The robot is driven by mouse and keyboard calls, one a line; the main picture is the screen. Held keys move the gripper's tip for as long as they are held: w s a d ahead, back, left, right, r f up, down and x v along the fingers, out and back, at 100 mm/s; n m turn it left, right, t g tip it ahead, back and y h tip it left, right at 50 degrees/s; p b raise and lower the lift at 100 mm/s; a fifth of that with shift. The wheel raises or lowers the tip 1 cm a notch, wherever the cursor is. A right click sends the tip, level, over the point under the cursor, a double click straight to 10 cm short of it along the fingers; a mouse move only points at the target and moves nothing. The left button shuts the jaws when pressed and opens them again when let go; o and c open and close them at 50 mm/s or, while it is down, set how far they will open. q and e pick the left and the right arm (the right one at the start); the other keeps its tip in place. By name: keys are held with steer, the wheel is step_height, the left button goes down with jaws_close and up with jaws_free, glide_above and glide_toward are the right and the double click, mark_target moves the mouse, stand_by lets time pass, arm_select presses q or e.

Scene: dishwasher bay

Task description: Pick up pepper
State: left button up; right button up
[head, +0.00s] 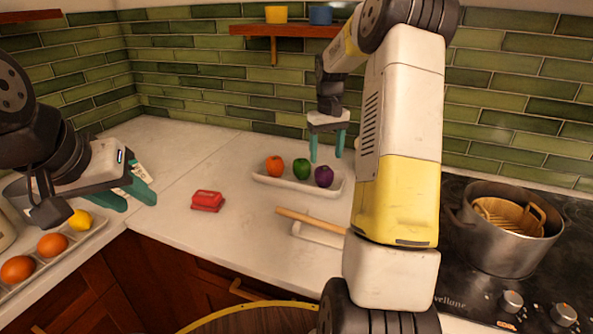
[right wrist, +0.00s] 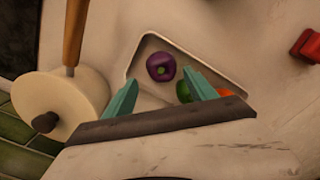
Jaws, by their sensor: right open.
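Three peppers sit in a white tray (head: 270,180) on the counter at the back. The orange pepper (head: 275,166) is at the left, the green pepper (head: 302,170) in the middle and the purple pepper (head: 324,177) at the right. My right gripper (head: 328,158) is open and empty above the tray's right part. In the right wrist view, the purple pepper (right wrist: 161,67) shows beyond and between the teal fingers (right wrist: 160,88). The green pepper (right wrist: 184,91) is partly hidden by a finger there. My left gripper (head: 146,196) is open and empty, at the far left.
A red block-like item (head: 208,200) lies on the counter. A wooden handle (head: 310,221) lies over a small white rest, partly behind my right arm. A pot (head: 505,230) stands on the hob at right. An egg-and-fruit tray (head: 75,243) is at left. A shelf (head: 285,31) hangs above.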

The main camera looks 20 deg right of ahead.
mark_target(324, 171)
steer(key=f, duration=0.7)
steer(key=shift+a+f, duration=0.2)
steer(key=shift+f, duration=0.1)
steer(key=c, duration=1.2)
steer(key=shift+c, duration=0.2)
steer(key=shift+r, duration=0.55)
steer(key=r, duration=0.2)
steer(key=shift+s+r, duration=0.35)
steer(key=shift+s, duration=0.05)
steer(key=s, duration=0.5)
steer(key=s+a, duration=0.1)
steer(key=s, duration=0.4)
steer(key=s+a+r, duration=0.1)
steer(key=s, duration=0.4)
steer(key=shift+a+r, duration=0.1)
steer(key=shift+a, duration=0.05)
